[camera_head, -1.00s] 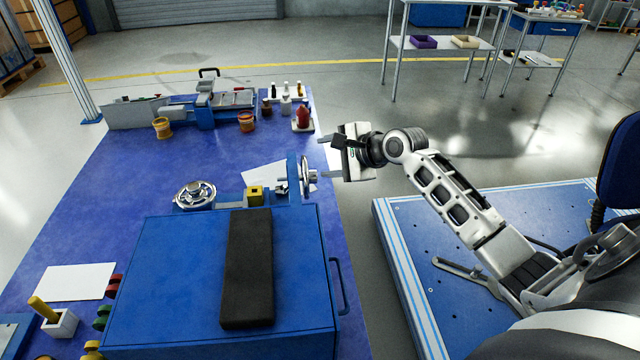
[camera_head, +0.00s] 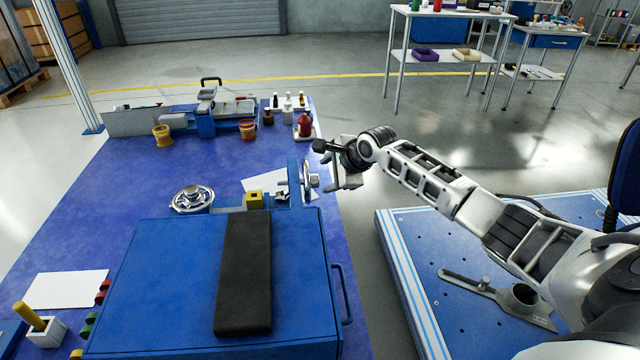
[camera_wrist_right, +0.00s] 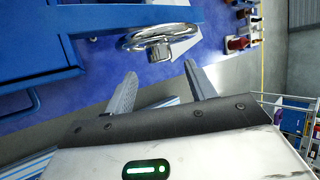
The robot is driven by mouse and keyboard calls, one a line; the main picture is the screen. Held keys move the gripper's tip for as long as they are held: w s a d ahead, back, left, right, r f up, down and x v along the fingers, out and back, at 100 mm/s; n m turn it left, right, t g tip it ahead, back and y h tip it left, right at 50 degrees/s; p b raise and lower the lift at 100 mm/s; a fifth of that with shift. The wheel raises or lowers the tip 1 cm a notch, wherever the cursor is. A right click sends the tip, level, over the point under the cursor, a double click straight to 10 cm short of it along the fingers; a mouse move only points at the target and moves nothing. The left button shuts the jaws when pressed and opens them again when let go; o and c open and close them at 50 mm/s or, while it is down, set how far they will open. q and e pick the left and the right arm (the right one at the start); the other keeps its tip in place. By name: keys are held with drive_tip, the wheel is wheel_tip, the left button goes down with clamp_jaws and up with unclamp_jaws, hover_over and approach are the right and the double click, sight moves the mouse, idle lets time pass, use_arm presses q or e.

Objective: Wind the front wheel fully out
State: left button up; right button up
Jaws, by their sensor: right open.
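A silver handwheel (camera_head: 308,181) stands upright at the right end of the blue machine's cross slide, facing my right arm. In the right wrist view the handwheel (camera_wrist_right: 160,36) shows its rim and round hub just beyond the fingertips. A second silver handwheel (camera_head: 192,199) lies flat at the slide's left; I cannot tell from the frames which is called the front wheel. My right gripper (camera_head: 332,172) is open and empty, just right of the upright wheel. In the wrist view its two fingers (camera_wrist_right: 160,70) are apart, with a gap to the hub. My left gripper is not in view.
A blue cabinet (camera_head: 160,275) with a black pad (camera_head: 245,280) and side handle (camera_head: 343,295) fills the near bench. A yellow block (camera_head: 254,200) sits beside the slide. Bottles (camera_head: 305,124) and orange cups (camera_head: 162,134) stand farther back.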

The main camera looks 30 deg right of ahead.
drive_tip(key=b+x, duration=0.1)
drive_tip(key=x, duration=0.4)
